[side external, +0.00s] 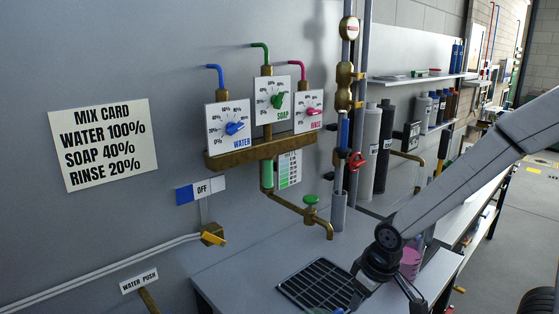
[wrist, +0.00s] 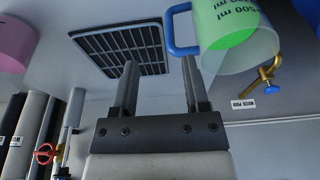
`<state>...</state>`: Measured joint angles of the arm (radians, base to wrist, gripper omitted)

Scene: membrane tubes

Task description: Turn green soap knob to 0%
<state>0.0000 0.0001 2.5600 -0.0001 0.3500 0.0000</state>
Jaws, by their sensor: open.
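The green soap knob (side external: 277,100) sits on a white dial plate marked SOAP (side external: 264,117), the middle and highest of three dials on the wall. Its pointer seems to tilt to the upper right; the exact mark is too small to read. My gripper (wrist: 160,64) is open in the wrist view, with nothing seen between its fingers. In the side external view my wrist is low at the right, well below and right of the knob, and the fingers are partly cut off by the lower edge. The wrist view does not show the knob.
Blue water (side external: 235,128) and pink rinse (side external: 311,112) knobs flank the soap dial. A brass pipe with a green valve (side external: 311,200) is below. A mix card (side external: 103,144) reads soap 40%. A blue-handled jug with green liquid (wrist: 235,35) is close to my right finger. A drain grate (wrist: 122,48) lies nearby.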

